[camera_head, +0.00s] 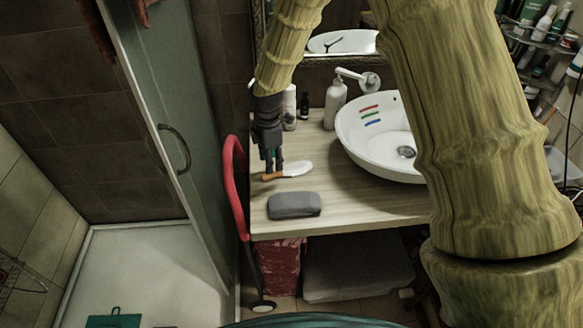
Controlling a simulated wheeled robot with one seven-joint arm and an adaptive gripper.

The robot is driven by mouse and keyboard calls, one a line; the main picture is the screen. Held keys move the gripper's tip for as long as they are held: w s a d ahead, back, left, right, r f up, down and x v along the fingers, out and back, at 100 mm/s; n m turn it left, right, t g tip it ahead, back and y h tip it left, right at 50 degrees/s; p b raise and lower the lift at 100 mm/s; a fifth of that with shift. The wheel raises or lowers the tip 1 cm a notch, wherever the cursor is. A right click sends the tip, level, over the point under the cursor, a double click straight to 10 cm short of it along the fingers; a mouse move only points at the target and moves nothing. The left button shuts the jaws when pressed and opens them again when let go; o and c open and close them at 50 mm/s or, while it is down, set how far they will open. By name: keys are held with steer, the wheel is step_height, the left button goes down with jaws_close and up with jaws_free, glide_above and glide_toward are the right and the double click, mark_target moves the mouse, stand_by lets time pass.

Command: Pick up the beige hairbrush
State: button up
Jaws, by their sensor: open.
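The beige hairbrush (297,169) lies on the wooden counter (375,204). Its pale rounded end points right and its orange-brown handle points left. My gripper (272,169) points down over the handle end, with its dark fingers apart. The fingertips partly cover the handle. I cannot tell from this view whether they touch it.
A grey case (294,205) lies in front of the brush. A white basin (380,145) with coloured stripes stands to the right. A red curved object (237,185) rises at the counter's left edge.

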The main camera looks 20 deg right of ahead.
mark_target(287, 169)
steer(key=shift+d+f+p, duration=0.15)
steer(key=shift+f+p, duration=0.45)
steer(key=shift+f, duration=0.1)
steer(key=shift+f+p, duration=0.7)
steer(key=shift+f, duration=1.25)
jaws_close()
